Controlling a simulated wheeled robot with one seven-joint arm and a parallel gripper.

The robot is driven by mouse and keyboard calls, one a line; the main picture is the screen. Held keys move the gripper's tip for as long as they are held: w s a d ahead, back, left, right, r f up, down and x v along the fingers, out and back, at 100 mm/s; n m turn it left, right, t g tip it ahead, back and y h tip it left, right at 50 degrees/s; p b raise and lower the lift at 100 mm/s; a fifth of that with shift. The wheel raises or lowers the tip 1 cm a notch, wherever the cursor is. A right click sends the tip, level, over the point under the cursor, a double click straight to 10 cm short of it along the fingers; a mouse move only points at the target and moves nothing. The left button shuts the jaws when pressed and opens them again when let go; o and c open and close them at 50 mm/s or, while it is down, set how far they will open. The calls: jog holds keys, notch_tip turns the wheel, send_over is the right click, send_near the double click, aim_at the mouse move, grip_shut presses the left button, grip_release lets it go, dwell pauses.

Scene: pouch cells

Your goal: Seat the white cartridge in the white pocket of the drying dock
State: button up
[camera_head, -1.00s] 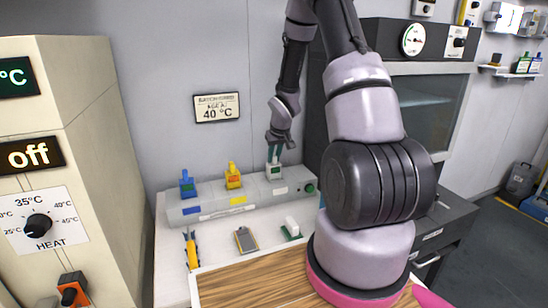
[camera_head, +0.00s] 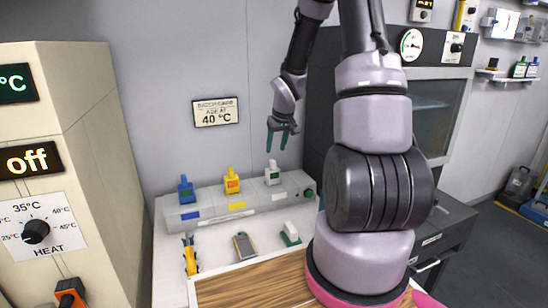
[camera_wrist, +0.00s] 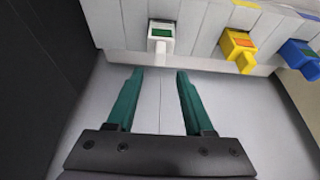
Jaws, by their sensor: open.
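The white cartridge (camera_head: 272,172) stands upright in the right-hand place of the grey drying dock (camera_head: 218,213), above the white label. It also shows in the wrist view (camera_wrist: 161,38), with a green patch on its top. My gripper (camera_head: 281,138) is open and empty, above the white cartridge and apart from it. In the wrist view the two green fingers (camera_wrist: 157,78) are spread with nothing between them. The white pocket itself is hidden under the cartridge; how deep it sits I cannot tell.
A yellow cartridge (camera_head: 232,181) and a blue cartridge (camera_head: 186,189) stand in the dock to the left. A yellow tool (camera_head: 190,255), a grey flat item (camera_head: 244,245) and a white-and-green item (camera_head: 290,234) lie in front. A dark cabinet stands right.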

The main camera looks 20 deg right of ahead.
jog(key=s+a+r+m+t+h, duration=0.1)
jog(key=s+a+r, duration=0.1)
jog(key=s+r, duration=0.5)
jog(key=s+a+r+m, duration=0.1)
jog(key=s+r, duration=0.3)
jog(key=r, duration=0.7)
jog(key=s+a+r+m+y, duration=0.1)
jog(key=s+a+r, duration=0.2)
jog(key=s, duration=0.4)
jog(key=s+a+r+m+t+y, duration=0.1)
jog(key=s+a+r+y, duration=0.1)
jog(key=s+r, duration=0.4)
jog(key=shift+s+a+r+t, duration=0.3)
jog(key=shift+s+a, duration=0.6)
jog(key=shift+s, duration=0.3)
